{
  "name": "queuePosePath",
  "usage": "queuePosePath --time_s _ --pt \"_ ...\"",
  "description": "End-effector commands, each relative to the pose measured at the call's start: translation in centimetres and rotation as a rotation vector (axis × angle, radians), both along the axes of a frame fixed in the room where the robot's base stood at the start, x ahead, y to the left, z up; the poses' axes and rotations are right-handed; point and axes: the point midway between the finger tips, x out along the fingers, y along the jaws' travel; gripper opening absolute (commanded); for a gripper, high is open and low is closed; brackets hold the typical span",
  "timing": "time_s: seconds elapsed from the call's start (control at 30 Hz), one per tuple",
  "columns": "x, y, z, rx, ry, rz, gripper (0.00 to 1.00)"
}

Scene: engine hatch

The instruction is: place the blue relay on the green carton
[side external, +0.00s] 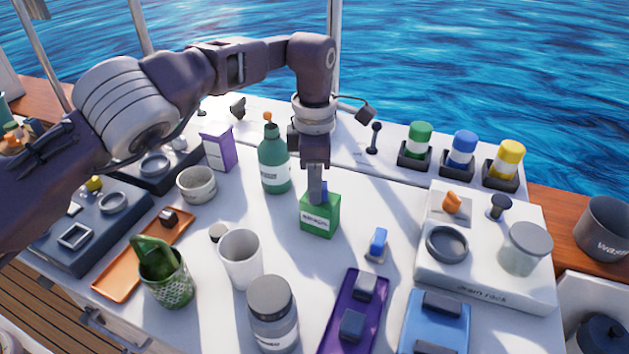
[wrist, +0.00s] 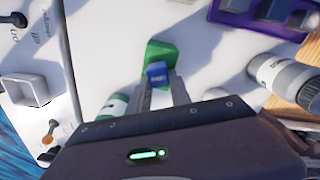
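The green carton (side external: 320,216) stands upright near the middle of the white table, with a white label on its front. It also shows in the wrist view (wrist: 158,50). My gripper (side external: 317,192) points straight down right over the carton. The blue relay (wrist: 157,73) is between my fingertips, and my gripper appears shut on it. In the side view only a small blue part of the relay (side external: 324,188) shows beside the finger. The relay is at the carton's top; whether it touches is hard to tell.
A teal bottle (side external: 273,165) stands close behind the carton to the left. A white cup (side external: 240,260) and a grey-lidded jar (side external: 272,312) stand in front. A small blue switch (side external: 378,242) and a purple tray (side external: 345,338) lie to the right.

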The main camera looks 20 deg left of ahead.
Motion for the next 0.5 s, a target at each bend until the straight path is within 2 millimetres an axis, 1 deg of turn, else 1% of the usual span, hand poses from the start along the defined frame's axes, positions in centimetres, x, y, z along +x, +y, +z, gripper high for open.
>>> queuePosePath --time_s 0.03,0.1,0.4,0.5 --pt "-0.01 0.0 -0.01 0.0 0.0 0.0 0.32" --pt "0.0 0.0 0.0 0.0 0.0 0.0 0.46" --pt "0.02 0.01 0.08 0.0 0.0 0.0 0.46" --pt "0.07 -0.01 0.86 -0.001 -0.003 0.0 0.46"
